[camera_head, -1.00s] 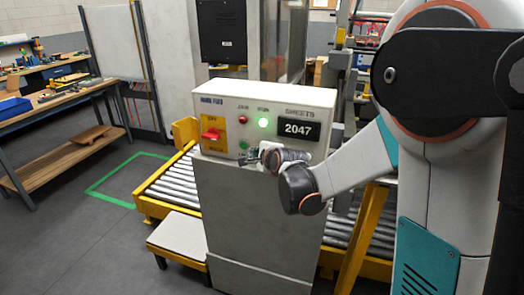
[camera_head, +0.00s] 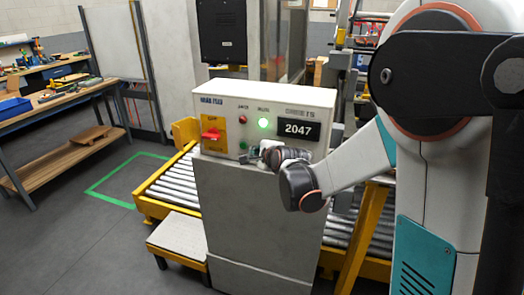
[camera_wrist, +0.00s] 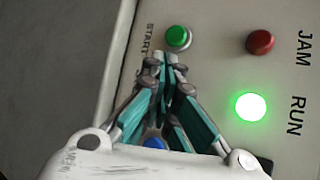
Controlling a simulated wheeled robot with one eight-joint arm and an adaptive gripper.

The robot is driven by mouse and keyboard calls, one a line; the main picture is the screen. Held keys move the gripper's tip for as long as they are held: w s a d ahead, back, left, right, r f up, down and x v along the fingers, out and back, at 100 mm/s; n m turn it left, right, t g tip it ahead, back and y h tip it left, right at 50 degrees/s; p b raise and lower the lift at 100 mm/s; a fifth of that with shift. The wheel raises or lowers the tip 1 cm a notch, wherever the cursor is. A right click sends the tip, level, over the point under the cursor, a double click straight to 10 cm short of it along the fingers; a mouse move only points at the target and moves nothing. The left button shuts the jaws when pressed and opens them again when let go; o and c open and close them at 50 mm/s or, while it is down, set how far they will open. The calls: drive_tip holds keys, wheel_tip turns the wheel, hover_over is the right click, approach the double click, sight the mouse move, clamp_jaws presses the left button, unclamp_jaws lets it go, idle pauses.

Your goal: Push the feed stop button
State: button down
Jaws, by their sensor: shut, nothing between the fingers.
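The control box (camera_head: 228,104) carries a panel of lights and buttons. My gripper (camera_head: 252,156) is close to the lower part of the panel, just right of the green button (camera_head: 244,145). In the wrist view the closed fingertips (camera_wrist: 168,58) lie just below the green button marked START (camera_wrist: 178,37). A blue button (camera_wrist: 154,143) shows partly between my finger linkages. No button marked stop is readable; the fingers hide part of the button row. I cannot tell whether the fingertips touch the panel.
The red JAM light (camera_wrist: 260,42) and lit green RUN light (camera_wrist: 250,106) are on the panel. A red switch on a yellow plate (camera_head: 212,134) is at left, a 2047 display (camera_head: 298,129) at right. A roller conveyor (camera_head: 168,187) runs behind the box.

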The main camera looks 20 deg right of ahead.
drive_tip(key=shift+w+d, duration=0.15)
drive_tip(key=shift+w, duration=0.05)
idle(0.3)
idle(0.3)
drive_tip(key=shift+s+a, duration=0.5)
drive_tip(key=shift+s, duration=0.25)
drive_tip(key=shift+s+a, duration=0.1)
drive_tip(key=s+a, duration=0.1)
drive_tip(key=s, duration=0.1)
drive_tip(key=s+a, duration=0.1)
drive_tip(key=s, duration=0.1)
drive_tip(key=shift+a, duration=0.4)
idle(0.4)
